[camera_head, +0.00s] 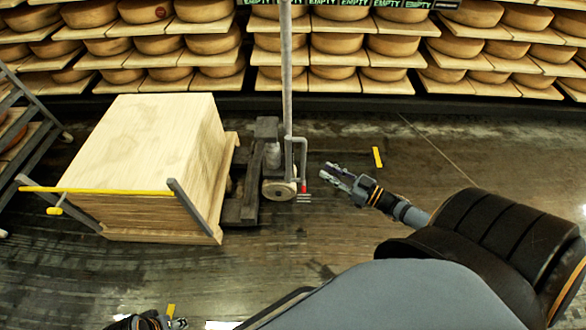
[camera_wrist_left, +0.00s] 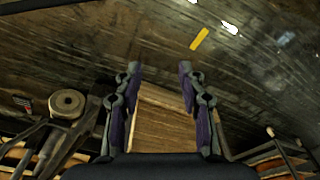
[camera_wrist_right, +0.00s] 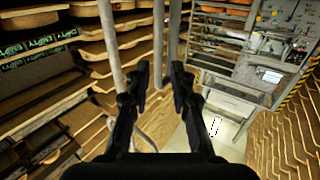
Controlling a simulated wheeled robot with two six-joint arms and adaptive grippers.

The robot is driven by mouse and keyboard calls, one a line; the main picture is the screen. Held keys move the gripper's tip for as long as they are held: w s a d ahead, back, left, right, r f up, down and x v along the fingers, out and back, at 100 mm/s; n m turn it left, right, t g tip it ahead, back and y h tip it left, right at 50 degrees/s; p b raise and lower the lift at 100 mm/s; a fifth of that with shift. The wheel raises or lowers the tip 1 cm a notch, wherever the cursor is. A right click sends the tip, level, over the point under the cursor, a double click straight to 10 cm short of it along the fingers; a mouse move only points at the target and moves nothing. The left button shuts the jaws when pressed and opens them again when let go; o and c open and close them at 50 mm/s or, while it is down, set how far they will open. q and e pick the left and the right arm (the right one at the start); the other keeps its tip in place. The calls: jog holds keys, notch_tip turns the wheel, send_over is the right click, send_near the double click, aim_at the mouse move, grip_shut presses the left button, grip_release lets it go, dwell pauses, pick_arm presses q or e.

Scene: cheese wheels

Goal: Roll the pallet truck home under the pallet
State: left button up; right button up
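The pallet (camera_head: 216,236) carries a tall block of pale boards (camera_head: 150,140) at the left of the head view. The dark pallet truck (camera_head: 240,208) stands against its right side, with an upright grey pole (camera_head: 287,90) and a pale round wheel (camera_head: 279,190). Any forks under the pallet are hidden. My right gripper (camera_head: 328,172) is open and empty, right of the wheel and apart from it. In the right wrist view, its open fingers (camera_wrist_right: 160,80) point toward grey tubes. My left gripper (camera_wrist_left: 159,70) is open and empty in its wrist view; only its tip shows at the head view's bottom edge.
Shelves of cheese wheels (camera_head: 330,42) line the back wall. A grey rack (camera_head: 30,125) stands at the far left. A yellow bar (camera_head: 95,190) crosses before the board block.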

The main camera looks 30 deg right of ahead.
jog(key=b+x, duration=0.3)
jog(key=x, duration=0.7)
jog(key=shift+w, duration=0.2)
pick_arm(q)
jog(key=shift+w+d+f+t+h, duration=0.2)
jog(key=shift+d+t, duration=0.15)
jog(key=shift+d, duration=0.15)
jog(key=shift+w+d+f+t+h, duration=0.1)
jog(key=shift+d+t+h, duration=0.1)
jog(key=shift+d+t, duration=0.2)
pick_arm(e)
grip_shut()
